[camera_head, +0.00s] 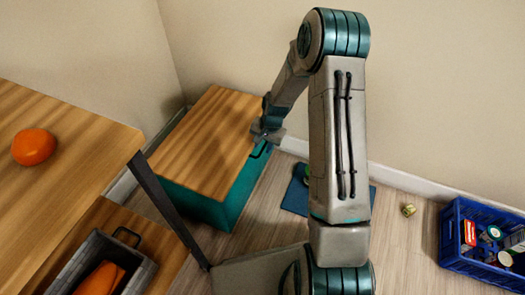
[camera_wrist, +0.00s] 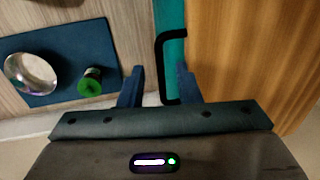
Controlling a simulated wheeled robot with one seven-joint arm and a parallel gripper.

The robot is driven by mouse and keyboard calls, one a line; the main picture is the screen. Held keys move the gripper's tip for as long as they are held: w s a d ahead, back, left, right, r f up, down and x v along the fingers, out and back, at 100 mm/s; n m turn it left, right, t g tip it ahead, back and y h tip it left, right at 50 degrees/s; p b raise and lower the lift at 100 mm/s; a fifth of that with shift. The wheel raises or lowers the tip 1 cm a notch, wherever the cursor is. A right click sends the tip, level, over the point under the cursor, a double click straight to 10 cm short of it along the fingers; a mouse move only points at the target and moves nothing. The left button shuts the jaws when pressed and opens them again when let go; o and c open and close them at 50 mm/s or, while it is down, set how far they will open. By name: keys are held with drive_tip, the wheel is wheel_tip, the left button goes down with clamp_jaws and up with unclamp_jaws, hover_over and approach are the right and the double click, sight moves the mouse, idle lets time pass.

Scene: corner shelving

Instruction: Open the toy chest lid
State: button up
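The toy chest (camera_head: 195,203) is a teal box in the corner with a wood-grain lid (camera_head: 205,140). The lid lies flat and shut; it also shows at the right in the wrist view (camera_wrist: 250,50). A black bar handle (camera_wrist: 160,65) sits at the lid's front edge, and in the head view it is small and partly hidden by my gripper (camera_head: 262,142). In the wrist view my gripper (camera_wrist: 159,78) is open, its two blue fingers apart. The lower part of the handle shows between them; I cannot tell whether they touch it.
A blue mat (camera_wrist: 60,65) on the floor holds a silver round object (camera_wrist: 31,73) and a green can (camera_wrist: 90,82). A wooden shelf (camera_head: 75,140) with an orange (camera_head: 33,146) stands at left. A blue crate (camera_head: 452,240) and a small can (camera_head: 408,210) are at right.

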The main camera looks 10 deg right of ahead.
drive_tip(key=shift+w+a+f, duration=0.1)
drive_tip(key=shift+f, duration=0.75)
clamp_jaws()
drive_tip(key=shift+r, duration=0.1)
